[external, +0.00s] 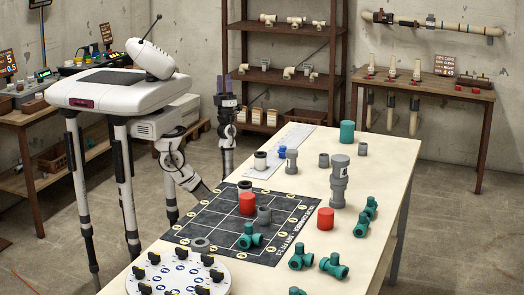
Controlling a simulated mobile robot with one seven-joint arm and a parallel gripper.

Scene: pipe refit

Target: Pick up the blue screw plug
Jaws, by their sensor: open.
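A small blue piece (282,151), which looks like the blue screw plug, sits on the far part of the table by the white marked strip (262,172). A grey fitting stands just to its right. My gripper (225,85) points upward past the table's far left edge, left of the blue piece and higher in the picture. Its two dark purple fingers are apart with nothing between them. The blue piece is too small to see its thread.
The wooden table (310,262) holds a dark grid mat (205,235), red cylinders (325,218), a tall grey fitting (339,185), a teal cylinder (347,132) and several teal valves (334,265). A white round board (178,278) lies at the near end. Shelves stand behind.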

